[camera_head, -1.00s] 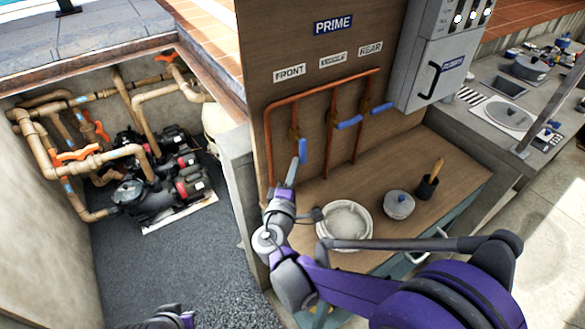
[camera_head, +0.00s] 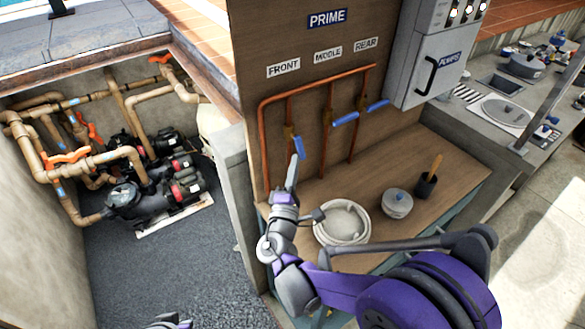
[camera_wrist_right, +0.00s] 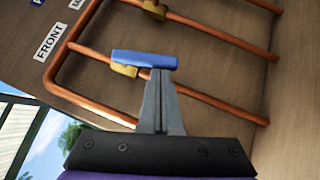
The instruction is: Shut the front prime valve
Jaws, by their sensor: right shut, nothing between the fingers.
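The front prime valve is the leftmost on the board, under the FRONT label (camera_head: 283,68). Its blue lever (camera_head: 298,147) hangs downward, close to its copper pipe's line but slightly angled to it. In the right wrist view the lever (camera_wrist_right: 140,58) lies just beyond my fingertips, with its brass valve body (camera_wrist_right: 124,71) partly behind it. My right gripper (camera_head: 292,168) is shut and empty, its tips at or very near the lever's lower end; contact is unclear. My left gripper's fingers are out of view.
The middle lever (camera_head: 345,119) and rear lever (camera_head: 376,106) stick out across their pipes to the right. A grey pump box (camera_head: 425,75) is at right.

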